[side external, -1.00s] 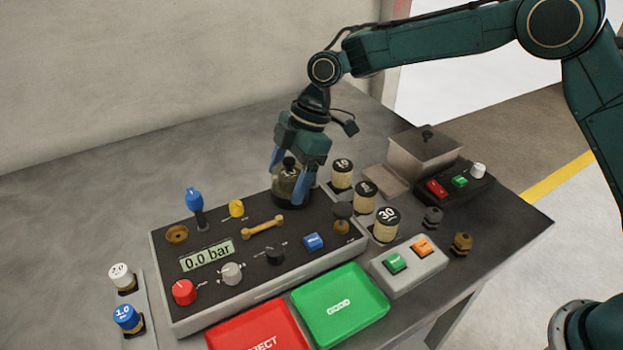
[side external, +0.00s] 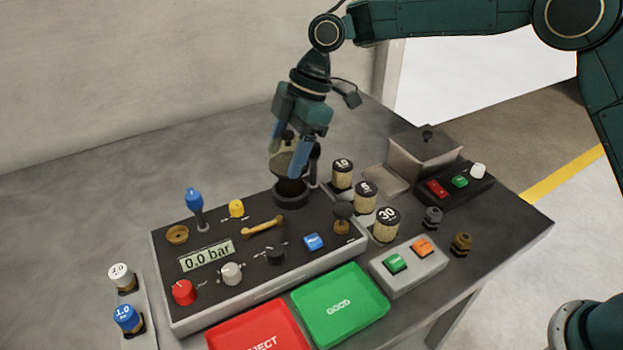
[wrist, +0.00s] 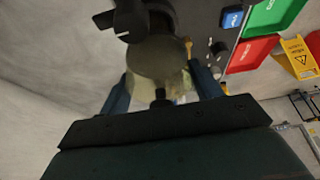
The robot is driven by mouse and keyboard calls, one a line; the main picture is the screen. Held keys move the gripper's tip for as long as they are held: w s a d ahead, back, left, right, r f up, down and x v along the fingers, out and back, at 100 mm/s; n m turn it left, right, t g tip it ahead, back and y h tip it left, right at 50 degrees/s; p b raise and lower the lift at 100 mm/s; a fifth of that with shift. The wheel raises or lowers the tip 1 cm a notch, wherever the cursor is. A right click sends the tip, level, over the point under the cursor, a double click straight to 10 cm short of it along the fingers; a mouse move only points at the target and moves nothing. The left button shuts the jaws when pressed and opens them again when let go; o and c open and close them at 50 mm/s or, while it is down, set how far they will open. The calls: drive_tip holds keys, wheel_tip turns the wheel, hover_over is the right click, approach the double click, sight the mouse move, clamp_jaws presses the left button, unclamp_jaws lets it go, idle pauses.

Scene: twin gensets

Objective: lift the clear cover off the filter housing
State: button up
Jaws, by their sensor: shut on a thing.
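The clear cover (side external: 287,158) is a smoky see-through dome with a dark knob. My gripper (side external: 288,155) is shut on it and holds it in the air, slightly tilted, above the filter housing. The filter housing (side external: 291,196) is a dark round ring on the back right of the panel, with a brown filter showing in its opening. A gap shows between cover and housing. In the wrist view the cover (wrist: 160,82) sits between my two blue fingers.
The grey panel (side external: 168,306) carries a display, knobs, a blue-topped lever and a wrench-like piece. Several labelled jars (side external: 365,197) stand close to the right of the housing. Green (side external: 375,312) and red trays lie in front. A grey lidded box (side external: 425,155) stands at back right.

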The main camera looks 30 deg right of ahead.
sight(283, 134)
drive_tip(key=shift+r, duration=2.25)
drive_tip(key=shift+s+a+f+n, duration=0.2)
drive_tip(key=shift+s+f+n, duration=0.1)
drive_tip(key=shift+s+n, duration=0.15)
drive_tip(key=s+a+f+n+g+h, duration=0.1)
drive_tip(key=s+f+n+g+h, duration=0.1)
drive_tip(key=s+n, duration=0.6)
drive_tip(key=s+a+f+n+g+h, duration=0.1)
drive_tip(key=s+f+n+g+h, duration=0.1)
drive_tip(key=s+f+n, duration=0.3)
drive_tip(key=shift+s+f+n, duration=0.25)
drive_tip(key=shift+s+n, duration=1.8)
drive_tip(key=shift+s, duration=2.25)
drive_tip(key=shift+a, duration=0.1)
drive_tip(key=shift+f, duration=4.05)
drive_tip(key=shift+f, duration=0.1)
